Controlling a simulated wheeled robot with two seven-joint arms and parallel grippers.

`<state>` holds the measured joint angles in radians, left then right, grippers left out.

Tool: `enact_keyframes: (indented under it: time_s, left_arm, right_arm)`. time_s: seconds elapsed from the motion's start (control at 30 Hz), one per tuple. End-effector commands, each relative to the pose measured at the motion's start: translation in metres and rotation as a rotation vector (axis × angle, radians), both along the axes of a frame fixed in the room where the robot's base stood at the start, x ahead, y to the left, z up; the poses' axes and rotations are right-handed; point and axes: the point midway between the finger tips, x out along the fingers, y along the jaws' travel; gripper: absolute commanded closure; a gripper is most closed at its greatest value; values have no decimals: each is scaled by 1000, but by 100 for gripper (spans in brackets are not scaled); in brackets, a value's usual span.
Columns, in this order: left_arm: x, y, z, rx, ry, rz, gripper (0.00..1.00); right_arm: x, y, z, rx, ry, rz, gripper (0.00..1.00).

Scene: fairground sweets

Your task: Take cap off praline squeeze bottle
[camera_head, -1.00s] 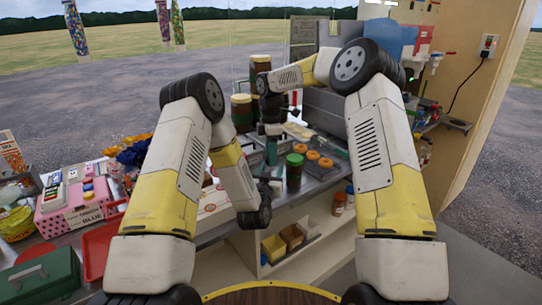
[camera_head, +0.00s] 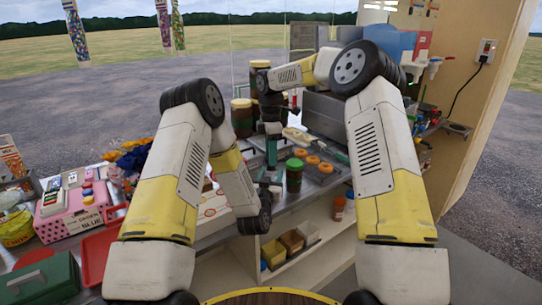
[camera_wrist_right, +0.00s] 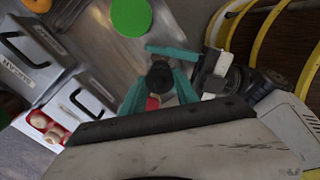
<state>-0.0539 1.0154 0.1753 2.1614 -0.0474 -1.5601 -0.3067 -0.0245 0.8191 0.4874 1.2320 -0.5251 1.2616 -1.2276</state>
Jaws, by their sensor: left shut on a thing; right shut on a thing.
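My right gripper (camera_head: 272,138) reaches down from above over the worktop. In the right wrist view its teal fingers (camera_wrist_right: 160,88) are closed on a small dark round piece (camera_wrist_right: 160,74), which looks like the top or cap of the praline squeeze bottle. A red bit (camera_wrist_right: 153,103) shows between the fingers; I cannot tell what it belongs to. My left gripper (camera_head: 270,168) comes in low from the left, close under the right one. It also shows in the right wrist view (camera_wrist_right: 185,52), closed at the same spot. The bottle body is mostly hidden by the grippers.
A green-lidded jar (camera_head: 294,172) stands just right of the grippers. Several orange rings (camera_head: 312,160) lie on the metal tray behind it. Tall dark jars (camera_head: 242,116) stand at the back left. A red tray (camera_head: 100,250) and pink box (camera_head: 75,208) are on the left.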

Motion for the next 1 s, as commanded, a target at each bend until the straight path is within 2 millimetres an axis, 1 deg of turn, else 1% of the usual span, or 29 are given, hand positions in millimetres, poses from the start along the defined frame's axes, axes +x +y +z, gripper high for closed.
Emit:
enact_keyframes:
  time_s: [0.17, 0.33, 0.43, 0.67, 0.7, 0.8, 1.0]
  left_arm:
    - [0, 0, 0, 0, 0, 0, 100]
    - [0, 0, 0, 0, 0, 0, 100]
    - [0, 0, 0, 0, 0, 0, 100]
    - [0, 0, 0, 0, -1, 0, 100]
    - [0, 0, 0, 0, -1, 0, 45]
    - [0, 0, 0, 0, -1, 0, 28]
    - [0, 0, 0, 0, 0, 0, 28]
  right_arm:
    - [0, 0, 7, 0, -2, 0, 100]
    - [1, 0, 29, 0, -4, 0, 100]
    - [0, 0, 38, 0, -2, 0, 100]
    - [0, 0, 40, 0, 0, 0, 100]
    - [0, 0, 40, 0, 0, 0, 100]
    - [0, 0, 40, 0, 0, 0, 100]
    - [0, 0, 40, 0, 0, 0, 100]
